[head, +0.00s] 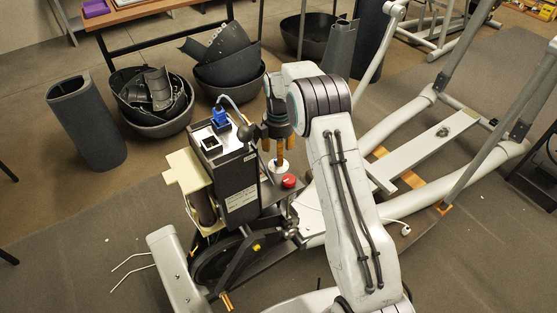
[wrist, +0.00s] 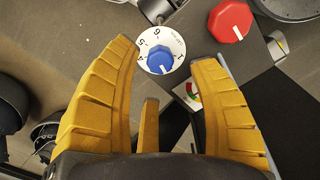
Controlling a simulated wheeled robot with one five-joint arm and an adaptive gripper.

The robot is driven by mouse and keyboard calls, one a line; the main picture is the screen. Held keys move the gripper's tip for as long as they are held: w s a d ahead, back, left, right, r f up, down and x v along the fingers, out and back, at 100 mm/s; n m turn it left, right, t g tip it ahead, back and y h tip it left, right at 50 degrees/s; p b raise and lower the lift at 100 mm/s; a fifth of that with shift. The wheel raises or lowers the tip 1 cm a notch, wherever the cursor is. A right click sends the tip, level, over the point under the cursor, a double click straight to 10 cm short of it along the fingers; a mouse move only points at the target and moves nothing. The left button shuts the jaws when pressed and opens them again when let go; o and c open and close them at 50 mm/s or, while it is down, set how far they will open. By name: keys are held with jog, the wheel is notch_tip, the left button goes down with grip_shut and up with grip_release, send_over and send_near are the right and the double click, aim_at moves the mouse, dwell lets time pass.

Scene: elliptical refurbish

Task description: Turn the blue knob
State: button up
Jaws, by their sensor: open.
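The blue knob (wrist: 160,59) sits in the middle of a white numbered dial (wrist: 178,42) in the wrist view, with a white pointer line on it. My gripper (wrist: 164,62) is open, with its yellow fingers apart on either side of the dial and a third finger lower down. The knob appears between the fingertips, but I cannot tell if they touch it. In the head view my gripper (head: 279,152) points down over the white dial (head: 277,167); the blue knob is hidden there.
A red knob (wrist: 230,20) is close beside the dial; it also shows in the head view (head: 289,181). A dark box (head: 239,187) with a blue connector (head: 220,116) on top stands left of my gripper. Grey machine frames (head: 430,150) lie to the right.

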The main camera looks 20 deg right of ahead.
jog(key=shift+f, duration=1.85)
jog(key=shift+o, duration=0.3)
grip_shut()
